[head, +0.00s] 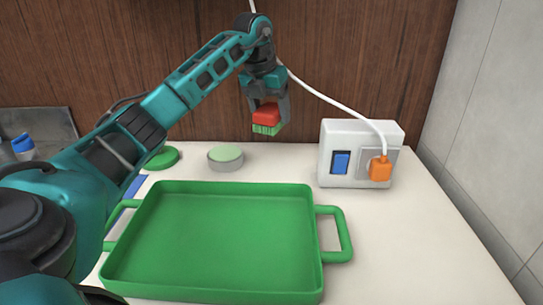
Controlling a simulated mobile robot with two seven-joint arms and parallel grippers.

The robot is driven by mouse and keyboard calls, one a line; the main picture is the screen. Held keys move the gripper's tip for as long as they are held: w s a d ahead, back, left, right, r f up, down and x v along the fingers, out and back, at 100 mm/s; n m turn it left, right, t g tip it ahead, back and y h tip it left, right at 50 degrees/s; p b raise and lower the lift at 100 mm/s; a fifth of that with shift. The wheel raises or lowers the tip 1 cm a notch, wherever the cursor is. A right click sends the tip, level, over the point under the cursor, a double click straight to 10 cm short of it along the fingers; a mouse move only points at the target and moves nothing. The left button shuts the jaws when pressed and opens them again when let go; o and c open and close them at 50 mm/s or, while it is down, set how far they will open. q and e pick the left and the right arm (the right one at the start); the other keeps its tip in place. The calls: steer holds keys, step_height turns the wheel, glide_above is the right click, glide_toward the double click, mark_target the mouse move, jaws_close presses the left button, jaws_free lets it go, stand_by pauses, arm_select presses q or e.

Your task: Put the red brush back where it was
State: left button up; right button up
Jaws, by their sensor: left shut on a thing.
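The red brush (265,117) has a red block body and green bristles that point down. My left gripper (267,108) is shut on it and holds it in the air, above the back part of the counter. The brush appears above and behind the green tray, a little right of a small round tin in the picture. My right gripper is not in view.
An empty green tray (312,232) with side handles fills the middle of the white counter (408,255). Behind it are a grey round tin (225,164) with a pale green top and a green disc (162,158). A white socket box (338,174) with an orange plug (380,169) stands back right.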

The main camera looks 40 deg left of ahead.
mark_target(262, 111)
arm_select(q)
step_height(262, 111, down, 11)
steer(key=shift+r+b, duration=0.1)
steer(key=shift+b, duration=0.6)
steer(key=o, duration=1)
steer(key=p+v, duration=0.1)
steer(key=v, duration=1.1)
steer(key=shift+r+p, duration=0.1)
steer(key=shift+p, duration=0.25)
